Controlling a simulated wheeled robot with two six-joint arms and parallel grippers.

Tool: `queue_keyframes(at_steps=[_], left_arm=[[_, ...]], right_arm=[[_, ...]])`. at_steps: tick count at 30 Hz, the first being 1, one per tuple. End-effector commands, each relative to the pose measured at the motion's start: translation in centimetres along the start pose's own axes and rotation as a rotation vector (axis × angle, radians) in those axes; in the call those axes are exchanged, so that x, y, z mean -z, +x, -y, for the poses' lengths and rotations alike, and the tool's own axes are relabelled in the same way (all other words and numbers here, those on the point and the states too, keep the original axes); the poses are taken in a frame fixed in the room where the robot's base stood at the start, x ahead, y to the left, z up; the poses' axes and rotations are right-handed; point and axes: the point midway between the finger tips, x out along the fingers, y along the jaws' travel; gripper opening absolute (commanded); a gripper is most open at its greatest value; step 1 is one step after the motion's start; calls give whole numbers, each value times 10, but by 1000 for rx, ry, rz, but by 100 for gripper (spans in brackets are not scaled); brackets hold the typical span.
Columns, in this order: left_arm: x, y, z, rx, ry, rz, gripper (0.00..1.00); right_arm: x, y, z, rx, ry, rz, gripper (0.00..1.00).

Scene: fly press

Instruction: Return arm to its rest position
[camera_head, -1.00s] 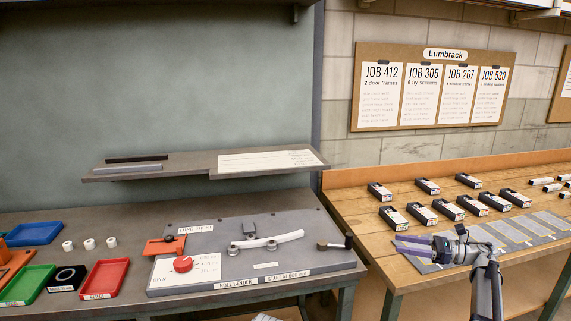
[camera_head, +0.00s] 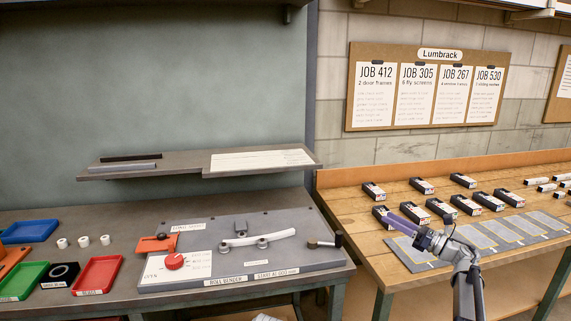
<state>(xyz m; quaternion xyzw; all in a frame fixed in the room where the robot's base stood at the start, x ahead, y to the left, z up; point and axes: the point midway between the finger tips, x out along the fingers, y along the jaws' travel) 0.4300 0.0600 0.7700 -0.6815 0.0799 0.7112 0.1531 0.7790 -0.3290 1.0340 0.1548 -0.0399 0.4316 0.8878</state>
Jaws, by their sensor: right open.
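My right gripper (camera_head: 400,222) shows at the right, over the front left part of the wooden table. Its purple-lit fingers point up and left, beside a black box (camera_head: 382,215). No object shows between the fingers. My right arm (camera_head: 466,285) comes up from the bottom edge of the picture. My left gripper is not in view.
A roll bender board (camera_head: 225,268) with a red knob (camera_head: 174,261) and a curved white bar (camera_head: 258,239) lies on the left bench. Red (camera_head: 97,274), green and blue trays stand further left. Several black boxes and a grey mat (camera_head: 500,232) lie on the wooden table (camera_head: 345,205).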

Motion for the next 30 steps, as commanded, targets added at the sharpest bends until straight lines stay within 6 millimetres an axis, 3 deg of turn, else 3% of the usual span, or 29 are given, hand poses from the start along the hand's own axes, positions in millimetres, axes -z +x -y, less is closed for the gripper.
queue_keyframes(at_steps=[7, 11, 14, 17, 23, 26, 30], left_arm=[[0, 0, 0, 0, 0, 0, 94], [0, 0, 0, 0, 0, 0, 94], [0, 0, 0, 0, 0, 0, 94], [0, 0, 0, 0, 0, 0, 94], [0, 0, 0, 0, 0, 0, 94], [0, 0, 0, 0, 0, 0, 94], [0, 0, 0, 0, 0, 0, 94]], right_arm=[[-28, 23, 17, 275, 296, 274, 59], [-32, 18, 32, 453, 550, 475, 59], [-22, 5, 41, 583, 764, 629, 59], [1, -11, 44, 712, 987, 777, 59], [80, -46, 26, 987, 1443, 1052, 59], [130, -62, -1, 1148, 1663, 1173, 59], [203, -81, -59, 1413, 1932, 1317, 59]])
